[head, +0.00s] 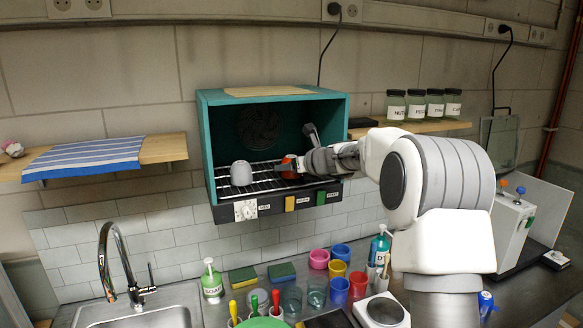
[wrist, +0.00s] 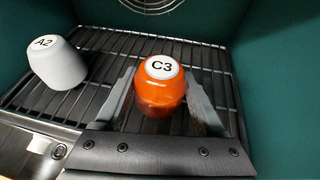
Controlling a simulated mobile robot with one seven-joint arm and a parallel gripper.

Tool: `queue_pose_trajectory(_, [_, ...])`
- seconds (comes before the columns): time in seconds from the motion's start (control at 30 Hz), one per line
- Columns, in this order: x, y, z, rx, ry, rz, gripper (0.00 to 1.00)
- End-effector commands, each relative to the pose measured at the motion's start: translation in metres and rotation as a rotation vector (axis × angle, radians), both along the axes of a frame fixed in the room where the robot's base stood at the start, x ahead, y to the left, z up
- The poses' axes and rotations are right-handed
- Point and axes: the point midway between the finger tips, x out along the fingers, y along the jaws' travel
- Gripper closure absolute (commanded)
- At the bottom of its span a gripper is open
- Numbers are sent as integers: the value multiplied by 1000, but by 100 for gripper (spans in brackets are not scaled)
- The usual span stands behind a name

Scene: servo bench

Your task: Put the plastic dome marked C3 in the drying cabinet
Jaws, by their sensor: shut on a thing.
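The orange plastic dome marked C3 (wrist: 160,92) is inside the teal drying cabinet (head: 202,130), at or just above its wire rack (wrist: 103,75). My gripper (wrist: 160,100) is shut on it, with one finger on each side. In the head view the dome (head: 289,167) shows as a small orange patch, partly hidden by my gripper (head: 290,170). I cannot tell for sure whether the dome touches the rack. The C3 label faces the wrist camera.
A grey-white dome marked A2 (wrist: 56,62) stands on the rack to the left; it also shows in the head view (head: 241,173). The cabinet's front strip has a white dial panel (head: 245,210). Rack space between the domes is free. Coloured cups (head: 338,269) stand on the bench below.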

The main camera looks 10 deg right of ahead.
Motion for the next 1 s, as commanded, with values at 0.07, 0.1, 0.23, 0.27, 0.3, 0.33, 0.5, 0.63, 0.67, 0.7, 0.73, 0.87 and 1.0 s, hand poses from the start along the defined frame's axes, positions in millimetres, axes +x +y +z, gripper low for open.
queue_pose_trajectory(0.07, [0, 0, -4, 0, 0, 0, 83])
queue_pose_trajectory(0.1, [0, 0, -3, 0, 0, 0, 23])
queue_pose_trajectory(0.23, [0, 0, -3, 0, 0, 0, 0])
queue_pose_trajectory(0.27, [0, 0, -3, 0, 0, 0, 0])
queue_pose_trajectory(0.3, [0, 0, -3, 0, 0, 0, 0])
queue_pose_trajectory(0.33, [0, 0, -3, 0, 0, 0, 0])
queue_pose_trajectory(0.5, [0, 0, -1, 0, 0, 0, 0])
queue_pose_trajectory(0.63, [-4, -2, 2, -1, -1, -1, 0])
queue_pose_trajectory(0.67, [-7, -3, 4, -1, -1, -1, 0])
queue_pose_trajectory(0.7, [-11, -5, 6, -2, -2, -2, 0])
queue_pose_trajectory(0.73, [-15, -7, 7, -2, -2, -2, 0])
queue_pose_trajectory(0.87, [-35, -14, 16, -1, -3, -2, 0])
queue_pose_trajectory(1.0, [-58, -22, 26, -2, -3, -2, 0])
